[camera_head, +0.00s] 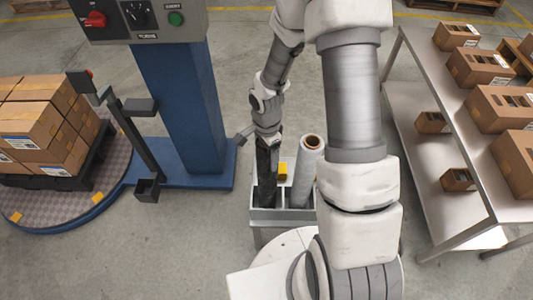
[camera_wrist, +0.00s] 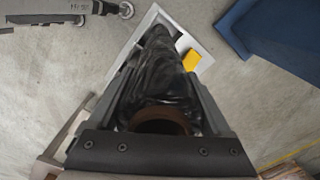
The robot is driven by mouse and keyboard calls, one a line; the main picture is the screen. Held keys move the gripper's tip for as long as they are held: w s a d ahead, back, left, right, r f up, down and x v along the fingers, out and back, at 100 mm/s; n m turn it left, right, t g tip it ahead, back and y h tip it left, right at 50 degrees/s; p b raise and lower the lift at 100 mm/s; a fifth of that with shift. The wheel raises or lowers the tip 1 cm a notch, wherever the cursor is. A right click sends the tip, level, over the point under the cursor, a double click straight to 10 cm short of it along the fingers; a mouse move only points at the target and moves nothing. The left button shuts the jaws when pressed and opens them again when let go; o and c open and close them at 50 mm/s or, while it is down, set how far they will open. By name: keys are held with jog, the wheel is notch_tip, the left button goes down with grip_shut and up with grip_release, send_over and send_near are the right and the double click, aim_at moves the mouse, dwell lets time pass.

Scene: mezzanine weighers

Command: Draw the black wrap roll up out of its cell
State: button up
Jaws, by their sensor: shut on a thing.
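The black wrap roll (camera_head: 266,172) stands upright in a cell of a grey divided holder (camera_head: 283,214) in the head view. In the wrist view the black wrap roll (camera_wrist: 158,75) runs away from the camera, with its brown core end nearest. My gripper (camera_head: 267,140) is at the top of the roll. In the wrist view my gripper (camera_wrist: 160,110) has a finger on each side of the roll and is shut on it. The roll's lower end is hidden by the holder's front wall, so I cannot tell how deep it sits.
A clear wrap roll (camera_head: 307,168) with a brown core stands in the neighbouring cell to the right. A yellow item (camera_head: 283,171) lies between the rolls. A blue wrapping machine (camera_head: 180,110) with a loaded turntable is at left. A metal table (camera_head: 450,110) with cartons is at right.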

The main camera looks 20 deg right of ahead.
grip_shut()
jog(key=shift+r+p, duration=4.45)
jog(key=shift+r, duration=2.1)
jog(key=shift+w, duration=0.1)
